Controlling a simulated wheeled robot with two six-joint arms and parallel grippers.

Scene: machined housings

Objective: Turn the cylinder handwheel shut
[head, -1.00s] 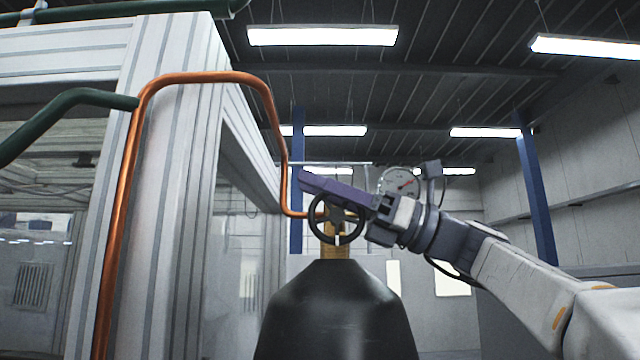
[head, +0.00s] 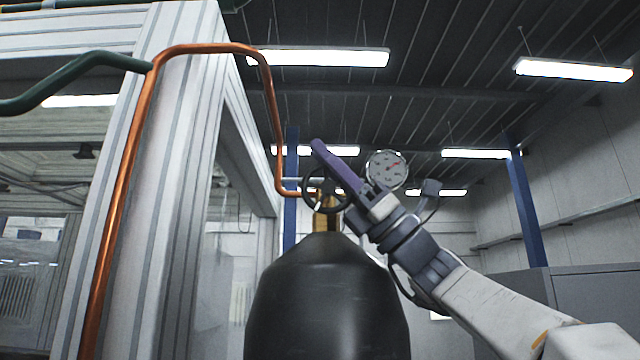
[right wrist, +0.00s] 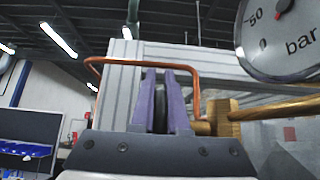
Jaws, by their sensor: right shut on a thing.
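The dark handwheel (head: 308,204) sits on the brass valve (head: 327,222) at the top of a black cylinder (head: 327,290) in the head view. My right gripper (head: 319,147) reaches in from the lower right, its purple fingers slanting up and left across the wheel's upper right side. In the right wrist view the two purple fingers (right wrist: 163,85) are close together, with the dark wheel rim (right wrist: 160,103) between them. The gripper is shut on the rim. Part of the wheel is hidden behind the fingers. My left gripper is not in view.
A round pressure gauge (head: 387,169) is just right of the fingers, close to my wrist. A copper pipe (head: 126,180) bends over from the left and comes down beside the valve. A grey profile frame (head: 180,170) stands left of the cylinder. A grey cabinet (head: 600,300) is at right.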

